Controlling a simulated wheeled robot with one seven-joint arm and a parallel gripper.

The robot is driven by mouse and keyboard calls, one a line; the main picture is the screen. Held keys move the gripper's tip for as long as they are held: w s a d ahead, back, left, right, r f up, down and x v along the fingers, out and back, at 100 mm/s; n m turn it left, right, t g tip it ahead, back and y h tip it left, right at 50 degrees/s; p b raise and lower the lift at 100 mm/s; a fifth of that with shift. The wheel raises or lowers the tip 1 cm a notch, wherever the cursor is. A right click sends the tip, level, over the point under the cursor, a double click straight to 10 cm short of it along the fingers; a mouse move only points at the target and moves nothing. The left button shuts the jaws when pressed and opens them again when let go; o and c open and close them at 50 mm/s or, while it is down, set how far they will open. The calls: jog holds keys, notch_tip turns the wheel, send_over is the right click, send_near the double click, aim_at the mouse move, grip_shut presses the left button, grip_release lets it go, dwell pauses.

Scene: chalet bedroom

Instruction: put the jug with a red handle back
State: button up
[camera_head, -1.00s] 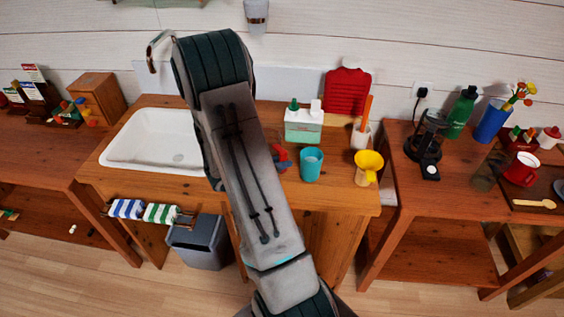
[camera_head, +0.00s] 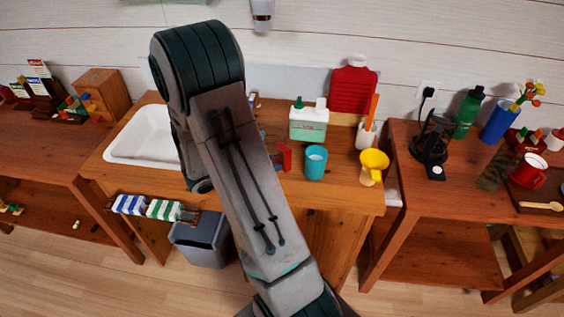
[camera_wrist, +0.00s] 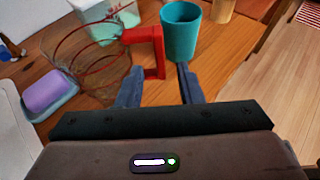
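The jug (camera_wrist: 92,50) is clear, with thin red rings and a red handle. It stands on the wooden counter in the wrist view, its handle (camera_wrist: 157,45) facing right. In the head view my arm hides most of the jug, and only the red handle (camera_head: 285,157) shows clearly. My gripper (camera_wrist: 158,88) is open, its two dark fingers apart. The handle's lower end lies between and just ahead of the fingertips. I cannot tell whether either finger touches it.
A teal cup (camera_wrist: 181,32) stands close beside the handle. Lilac soap (camera_wrist: 49,92) lies on a blue dish left of the jug. A mint-green box (camera_head: 308,124), a yellow funnel (camera_head: 373,163) and a white sink (camera_head: 141,138) are on the counter (camera_head: 330,198).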

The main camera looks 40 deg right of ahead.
jog(key=s+a+r+m+t+y, duration=0.1)
jog(key=s+a+r+m+y, duration=0.3)
jog(key=a, duration=0.3)
jog(key=s+a+r+m+t+y, duration=0.1)
jog(key=s+a+r+m+y, duration=0.3)
jog(key=a+m, duration=0.3)
jog(key=s+a+r+m+t+y, duration=0.2)
jog(key=s+a+r+m+y, duration=0.2)
jog(key=a, duration=0.4)
jog(key=shift+s+a+r+m+y, duration=0.15)
jog(key=shift+a+r+m+y, duration=0.15)
jog(key=shift+r+m+y, duration=0.6)
jog(key=shift+d+f, duration=0.1)
